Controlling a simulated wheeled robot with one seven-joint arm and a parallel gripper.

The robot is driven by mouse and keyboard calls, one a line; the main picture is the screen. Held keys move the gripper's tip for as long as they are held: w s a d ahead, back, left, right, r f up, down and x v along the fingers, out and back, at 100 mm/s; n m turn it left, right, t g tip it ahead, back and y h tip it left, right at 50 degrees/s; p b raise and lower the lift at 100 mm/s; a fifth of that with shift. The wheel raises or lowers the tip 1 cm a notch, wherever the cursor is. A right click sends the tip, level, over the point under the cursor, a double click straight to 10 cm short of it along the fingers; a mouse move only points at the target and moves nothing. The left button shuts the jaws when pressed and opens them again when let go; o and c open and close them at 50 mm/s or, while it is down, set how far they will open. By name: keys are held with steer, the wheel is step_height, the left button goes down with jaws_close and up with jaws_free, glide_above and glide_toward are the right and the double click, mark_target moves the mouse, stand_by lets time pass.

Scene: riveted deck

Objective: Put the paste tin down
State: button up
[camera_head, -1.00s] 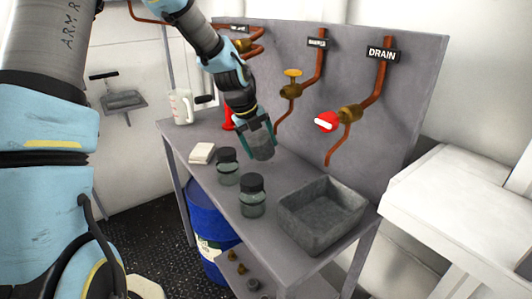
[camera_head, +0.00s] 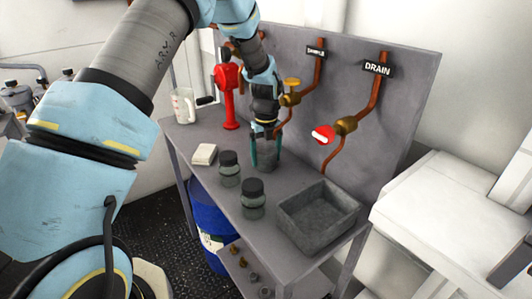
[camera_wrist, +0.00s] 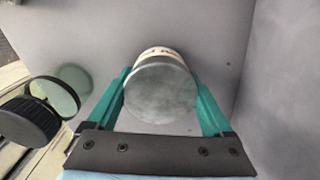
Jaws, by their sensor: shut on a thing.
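The paste tin (camera_head: 266,161) is a grey cylinder, upright at the middle of the grey bench (camera_head: 295,176). My gripper (camera_head: 266,152) points down and is shut on it, one teal finger on each side. In the wrist view the tin's round grey lid (camera_wrist: 160,92) faces the camera, with a strip of printed pale label beyond it. The fingers of my gripper (camera_wrist: 160,76) flank it there. The tin's base is at or very near the bench top; I cannot tell whether it touches.
Two dark-lidded glass jars (camera_head: 229,172) (camera_head: 252,201) stand left and in front of the tin. A grey tray (camera_head: 319,222) is at right. A pale block (camera_head: 204,154), jug (camera_head: 184,106) and red pump (camera_head: 229,95) are left. The panel with valves (camera_head: 346,125) rises behind.

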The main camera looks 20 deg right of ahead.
mark_target(266, 149)
steer(key=shift+f, duration=0.15)
steer(key=o, duration=1.5)
steer(key=shift+o, duration=0.2)
step_height(266, 149, up, 12)
steer(key=b, duration=0.3)
steer(key=shift+f+b, duration=0.15)
steer(key=shift+b, duration=0.15)
steer(key=shift+r, duration=0.3)
